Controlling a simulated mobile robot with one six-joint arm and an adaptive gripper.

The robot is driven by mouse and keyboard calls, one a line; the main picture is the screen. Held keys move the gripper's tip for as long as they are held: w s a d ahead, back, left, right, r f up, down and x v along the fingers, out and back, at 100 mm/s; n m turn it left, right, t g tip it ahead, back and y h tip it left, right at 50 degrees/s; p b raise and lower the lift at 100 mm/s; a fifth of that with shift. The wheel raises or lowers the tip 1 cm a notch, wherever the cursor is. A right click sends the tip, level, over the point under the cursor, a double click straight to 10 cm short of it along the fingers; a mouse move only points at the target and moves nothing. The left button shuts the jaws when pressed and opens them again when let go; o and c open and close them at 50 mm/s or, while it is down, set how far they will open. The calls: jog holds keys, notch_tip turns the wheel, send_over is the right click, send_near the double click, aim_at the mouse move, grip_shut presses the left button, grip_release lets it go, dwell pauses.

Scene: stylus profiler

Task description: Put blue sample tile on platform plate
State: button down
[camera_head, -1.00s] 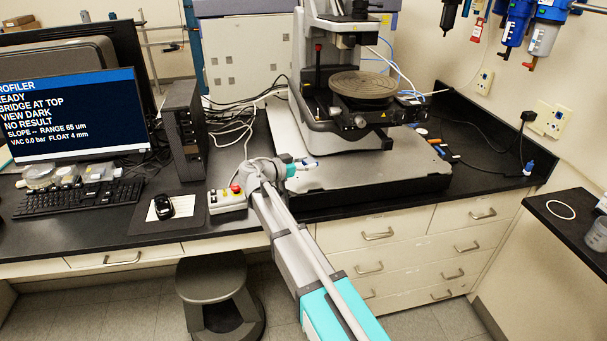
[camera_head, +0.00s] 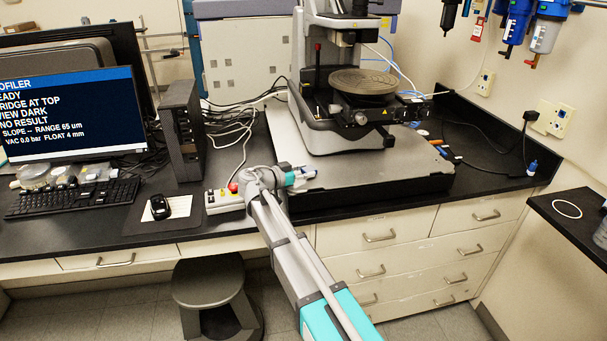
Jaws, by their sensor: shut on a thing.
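The platform plate (camera_head: 363,82) is a round grey-brown disc on the stage of the profiler, and its top looks bare. My gripper (camera_head: 308,174) is low over the left front part of the profiler's grey base, to the left of and below the plate in the picture. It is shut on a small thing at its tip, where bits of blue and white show. I take this for the blue sample tile, but it is too small and too covered by the fingers to make out its outline.
The profiler's column and head (camera_head: 350,30) rise over the plate. A control box (camera_head: 224,199) with a red button stands left of my wrist. Small coloured items (camera_head: 445,150) lie right of the stage. The monitor (camera_head: 72,115) reads bridge at top.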

jog(key=shift+f, duration=0.1)
jog(key=shift+c, duration=0.9)
grip_release()
jog(key=shift+r, duration=0.2)
jog(key=p+v, duration=0.1)
jog(key=v, duration=1.1)
jog(key=shift+p, duration=0.4)
jog(key=shift+f, duration=0.1)
